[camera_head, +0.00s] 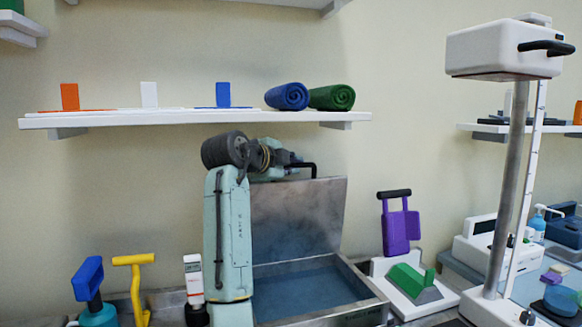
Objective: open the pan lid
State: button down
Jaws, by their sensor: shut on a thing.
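The pan (362,283) is a grey metal box with a bluish inside, in the lower middle of the head view. Its lid (318,222) stands raised, close to upright, along the pan's back edge, and the inside shows. A black handle (312,165) is at the lid's top edge. My gripper (298,164) is at this handle, shut on it. The fingertips are small and partly hidden by the wrist. My teal arm covers the left part of the pan and lid.
A white shelf (200,120) with coloured blocks and blue and green rolls (287,96) runs just above my gripper. A purple device (400,228) stands right of the pan, beside a grey pole (507,180). Blue and yellow handled tools (134,261) stand at left.

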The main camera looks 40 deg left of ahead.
jog(key=shift+d+r, duration=0.2)
jog(key=shift+r, duration=0.1)
jog(key=c, duration=1.8)
grip_release()
jog(key=shift+d, duration=0.1)
jog(key=shift+o, duration=0.7)
jog(key=shift+f, duration=0.15)
jog(key=a+v, duration=0.1)
jog(key=v, duration=1.1)
jog(key=shift+d, duration=0.3)
